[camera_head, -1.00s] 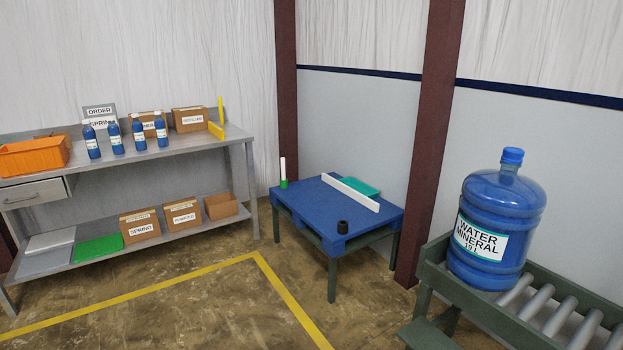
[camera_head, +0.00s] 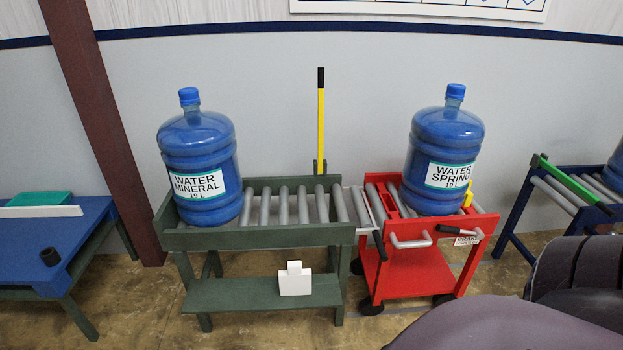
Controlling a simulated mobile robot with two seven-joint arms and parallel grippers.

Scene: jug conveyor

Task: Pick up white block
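The white block (camera_head: 295,280) stands upright on the low shelf of the green roller conveyor, toward the shelf's right end. It has a wide body with a small narrower knob on top. Nothing touches it from above. A dark rounded shape at the lower right seems to be part of my own arm. Neither of my grippers shows in the view.
The green conveyor (camera_head: 268,238) carries a blue mineral water jug (camera_head: 200,165) on its left. A red cart (camera_head: 400,270) with a spring water jug (camera_head: 443,150) stands against its right end. A yellow lever (camera_head: 321,120) rises behind. A blue table (camera_head: 85,230) is at left.

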